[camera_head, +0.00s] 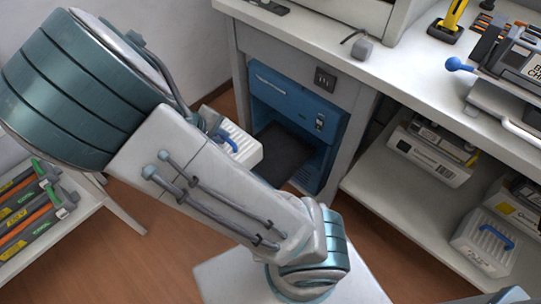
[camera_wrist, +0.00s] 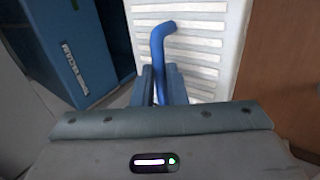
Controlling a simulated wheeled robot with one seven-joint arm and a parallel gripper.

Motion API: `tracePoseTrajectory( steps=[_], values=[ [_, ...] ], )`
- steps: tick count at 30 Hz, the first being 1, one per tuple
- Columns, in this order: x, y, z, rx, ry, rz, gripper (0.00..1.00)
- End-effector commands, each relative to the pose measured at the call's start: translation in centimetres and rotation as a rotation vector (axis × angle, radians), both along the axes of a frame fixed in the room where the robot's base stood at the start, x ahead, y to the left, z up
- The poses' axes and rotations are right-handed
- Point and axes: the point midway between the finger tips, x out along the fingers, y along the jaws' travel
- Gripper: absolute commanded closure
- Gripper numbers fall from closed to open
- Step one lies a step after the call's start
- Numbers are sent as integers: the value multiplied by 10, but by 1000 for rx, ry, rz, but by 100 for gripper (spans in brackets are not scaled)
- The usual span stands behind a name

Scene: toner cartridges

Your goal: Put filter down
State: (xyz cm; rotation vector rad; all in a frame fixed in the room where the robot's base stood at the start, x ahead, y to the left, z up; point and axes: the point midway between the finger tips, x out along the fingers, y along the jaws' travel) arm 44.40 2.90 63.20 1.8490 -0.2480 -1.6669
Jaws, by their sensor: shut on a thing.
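The filter (camera_head: 246,154) is a white ribbed block with a blue handle (camera_head: 228,141), partly hidden behind my arm in the head view. In the wrist view, the white slatted face of the filter (camera_wrist: 205,60) fills the upper middle. My gripper (camera_wrist: 163,88) is shut on its blue bent handle (camera_wrist: 160,50). In the head view, the filter is in front of and left of a blue unit (camera_head: 285,100) under the worktop, near its dark opening. I cannot tell whether the filter touches anything below.
A second white ribbed block with a blue handle (camera_head: 483,247) sits on the lower right shelf (camera_head: 385,195), beside boxed cartridges (camera_head: 430,150). A rack of cartridges (camera_head: 35,210) stands at the left. The worktop (camera_head: 410,60) holds tools at the right. Brown floor (camera_head: 150,245) is bare below.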

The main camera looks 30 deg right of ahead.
Motion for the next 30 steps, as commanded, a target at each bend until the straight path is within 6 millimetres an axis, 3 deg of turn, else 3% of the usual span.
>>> tracePoseTrajectory(
  steps=[5,11,30],
  values=[
    [-20,2,0,4,3,8,100],
    [-17,-14,-3,6,2,5,100],
    [26,-135,-3,5,1,5,100]
  ],
)
